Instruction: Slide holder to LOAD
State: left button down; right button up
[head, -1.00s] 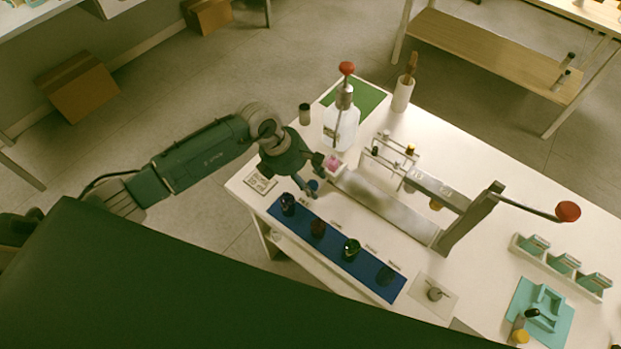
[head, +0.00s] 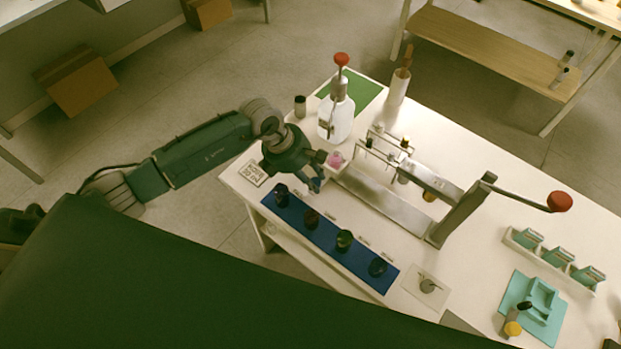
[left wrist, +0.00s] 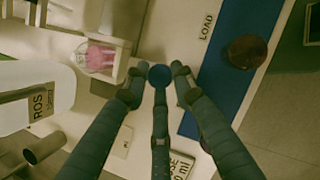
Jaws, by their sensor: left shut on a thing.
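The holder (head: 340,166) is a small pale block with a pink-filled glass piece in it, near the left end of a metal rail (head: 385,203). In the left wrist view the holder (left wrist: 119,55) is left of the fingers. My left gripper (head: 316,184) is beside the holder, on the side of the blue mat. In the left wrist view its fingers (left wrist: 160,78) close around a round blue knob (left wrist: 160,75). A LOAD label (left wrist: 207,27) lies beside the blue mat (left wrist: 226,85). My right gripper is not in view.
Several dark round bottles stand along the blue mat (head: 328,239). A white pump bottle (head: 337,121) stands behind the holder. A lever with a red knob (head: 560,202) rises at the rail's right end. A thin frame (head: 384,146) stands behind the rail.

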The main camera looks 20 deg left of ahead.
pick_arm(q)
jog(key=d, duration=0.2)
jog(key=s+d, duration=0.1)
jog(key=d, duration=0.1)
jog(key=s+d, duration=0.1)
jog(key=d, duration=0.1)
jog(key=shift+d+r, duration=0.15)
jog(key=shift+d, duration=0.15)
jog(key=shift+s+d+b, duration=0.1)
jog(key=shift+d+b, duration=0.1)
jog(key=shift+b, duration=0.1)
jog(key=shift+s+d, duration=0.15)
jog(key=shift+d, duration=0.3)
jog(key=c, duration=1.6)
grip_release()
jog(key=shift+o, duration=0.7)
jog(key=shift+s, duration=0.1)
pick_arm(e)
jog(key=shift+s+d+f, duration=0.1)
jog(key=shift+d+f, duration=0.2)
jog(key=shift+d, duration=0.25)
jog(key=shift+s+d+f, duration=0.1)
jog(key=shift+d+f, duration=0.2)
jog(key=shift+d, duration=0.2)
